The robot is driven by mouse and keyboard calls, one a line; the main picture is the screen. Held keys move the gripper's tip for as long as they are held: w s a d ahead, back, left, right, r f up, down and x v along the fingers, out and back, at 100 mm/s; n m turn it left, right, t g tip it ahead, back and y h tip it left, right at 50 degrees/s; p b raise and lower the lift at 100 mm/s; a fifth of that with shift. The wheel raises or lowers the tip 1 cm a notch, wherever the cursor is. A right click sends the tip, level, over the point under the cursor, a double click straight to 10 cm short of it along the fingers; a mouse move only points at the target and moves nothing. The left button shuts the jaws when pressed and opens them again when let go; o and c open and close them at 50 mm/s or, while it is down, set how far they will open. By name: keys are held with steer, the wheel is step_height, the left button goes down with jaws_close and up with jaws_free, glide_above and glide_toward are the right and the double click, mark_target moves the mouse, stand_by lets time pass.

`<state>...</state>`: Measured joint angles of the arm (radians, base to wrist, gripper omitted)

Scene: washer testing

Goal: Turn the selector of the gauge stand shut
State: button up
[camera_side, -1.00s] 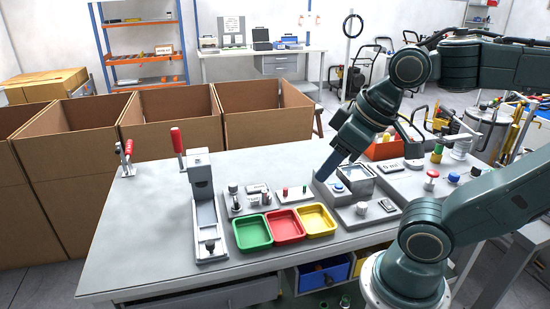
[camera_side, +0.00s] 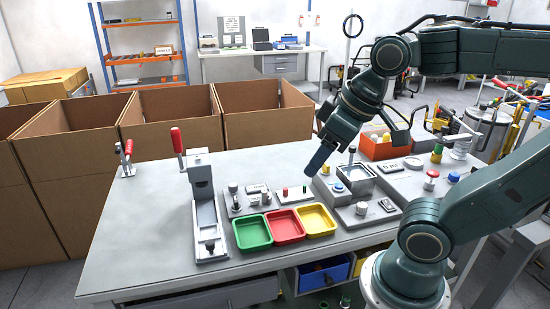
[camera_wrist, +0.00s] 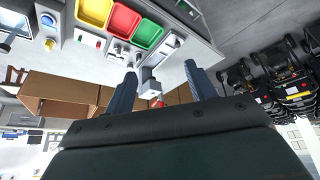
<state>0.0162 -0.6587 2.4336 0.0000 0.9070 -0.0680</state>
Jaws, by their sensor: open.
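My gripper (camera_side: 313,170) hangs open and empty above the table, between the small fixtures and the grey unit at the right in the side view. In the wrist view its two fingers (camera_wrist: 161,88) are wide apart. A grey plate (camera_side: 240,211) to the left bears small black-topped fittings (camera_side: 233,188). My gripper touches none of these.
Green (camera_side: 252,233), red (camera_side: 284,226) and yellow (camera_side: 315,220) trays line the table's front. A tall clamp stand (camera_side: 203,195) with a red handle stands left of them. An orange bin (camera_side: 377,150) is behind the grey unit.

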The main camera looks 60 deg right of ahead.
steer(key=w+d+r+n+g, duration=0.1)
steer(key=w+d+n, duration=0.1)
steer(key=w, duration=0.8)
steer(key=n+g, duration=0.4)
steer(key=n, duration=0.2)
glide_above(236, 200)
step_height(236, 200, down, 17)
steer(key=shift+w+r, duration=0.1)
steer(key=shift+w, duration=0.05)
step_height(236, 200, down, 14)
steer(key=shift+r, duration=0.1)
steer(key=c, duration=1)
